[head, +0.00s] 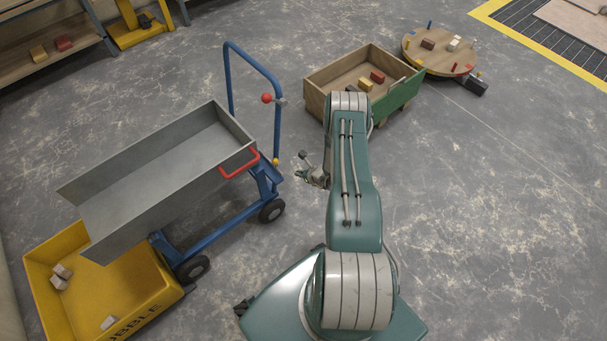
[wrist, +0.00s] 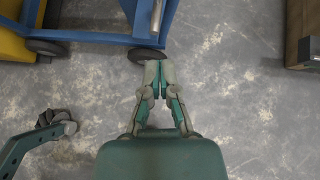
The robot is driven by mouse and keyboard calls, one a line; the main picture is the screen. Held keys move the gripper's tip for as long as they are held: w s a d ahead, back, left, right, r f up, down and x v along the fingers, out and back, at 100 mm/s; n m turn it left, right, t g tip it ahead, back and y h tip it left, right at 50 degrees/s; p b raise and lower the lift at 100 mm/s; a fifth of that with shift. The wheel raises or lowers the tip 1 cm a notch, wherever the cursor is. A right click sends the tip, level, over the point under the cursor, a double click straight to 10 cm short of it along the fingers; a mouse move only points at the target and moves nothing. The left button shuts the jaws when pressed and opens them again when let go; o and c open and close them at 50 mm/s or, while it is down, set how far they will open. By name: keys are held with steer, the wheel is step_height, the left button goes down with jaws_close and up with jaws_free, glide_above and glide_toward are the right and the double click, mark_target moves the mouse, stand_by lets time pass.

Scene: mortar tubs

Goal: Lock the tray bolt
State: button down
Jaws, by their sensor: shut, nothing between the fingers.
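The grey tray (head: 165,170) sits tilted on a blue wheeled cart (head: 205,228), with a red handle (head: 240,163) on its near right end. A red ball knob (head: 267,98) sits on the cart's upright push bar. A small yellow knob (head: 276,162) shows low beside the tray end. I cannot tell which of these belongs to the bolt. My gripper (head: 303,174) is right of the cart, apart from it. In the wrist view my gripper (wrist: 160,65) is shut and empty over floor, its tips near a cart wheel (wrist: 146,55) in the picture.
A yellow rubble bin (head: 120,285) with several blocks stands under the tray's low end. A wooden box (head: 345,70) with a green end and a round table (head: 440,50) stand at the back right. Open floor lies between cart and box.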

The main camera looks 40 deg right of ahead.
steer(key=v, duration=0.2)
steer(key=shift+s+r, duration=0.2)
stand_by(0.3)
